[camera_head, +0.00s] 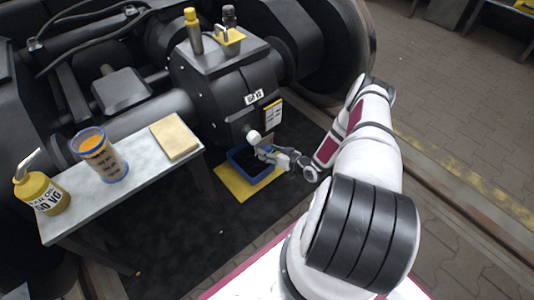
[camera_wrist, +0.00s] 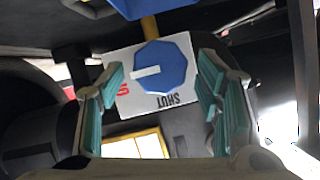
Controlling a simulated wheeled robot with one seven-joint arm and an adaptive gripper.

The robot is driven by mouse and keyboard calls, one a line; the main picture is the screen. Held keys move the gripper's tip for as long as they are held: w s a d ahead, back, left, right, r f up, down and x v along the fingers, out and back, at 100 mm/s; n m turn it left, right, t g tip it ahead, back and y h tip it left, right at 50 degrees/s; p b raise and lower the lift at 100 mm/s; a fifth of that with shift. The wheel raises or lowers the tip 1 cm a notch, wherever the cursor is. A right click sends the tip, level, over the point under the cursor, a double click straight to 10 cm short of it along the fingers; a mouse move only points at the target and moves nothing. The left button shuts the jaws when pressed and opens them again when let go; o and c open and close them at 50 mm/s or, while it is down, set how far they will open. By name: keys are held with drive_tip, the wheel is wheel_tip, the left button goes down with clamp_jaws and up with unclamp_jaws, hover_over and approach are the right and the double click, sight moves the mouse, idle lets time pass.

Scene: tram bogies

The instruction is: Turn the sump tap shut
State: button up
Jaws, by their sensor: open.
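The sump tap is a blue eight-sided knob (camera_wrist: 172,68) with a white pointer line, seen in the wrist view on a pale plate (camera_wrist: 125,98). The pointer points left, towards red lettering partly hidden by a finger. The word SHUT reads upside down below the knob. My gripper (camera_wrist: 160,82) is open, its teal-padded fingers on either side of the knob; I cannot tell whether they touch it. In the head view my gripper (camera_head: 268,153) is low at the front of the dark gear housing (camera_head: 225,85); the knob cannot be made out there.
A blue tray (camera_head: 233,165) on a yellow mat (camera_head: 237,193) lies below the housing, close to my gripper. At left, a bench (camera_head: 140,163) holds a yellow oil bottle (camera_head: 42,195), a tub (camera_head: 100,158) and a folded cloth (camera_head: 174,137).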

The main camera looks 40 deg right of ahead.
drive_tip(key=shift+x, duration=1)
drive_tip(key=c, duration=1.2)
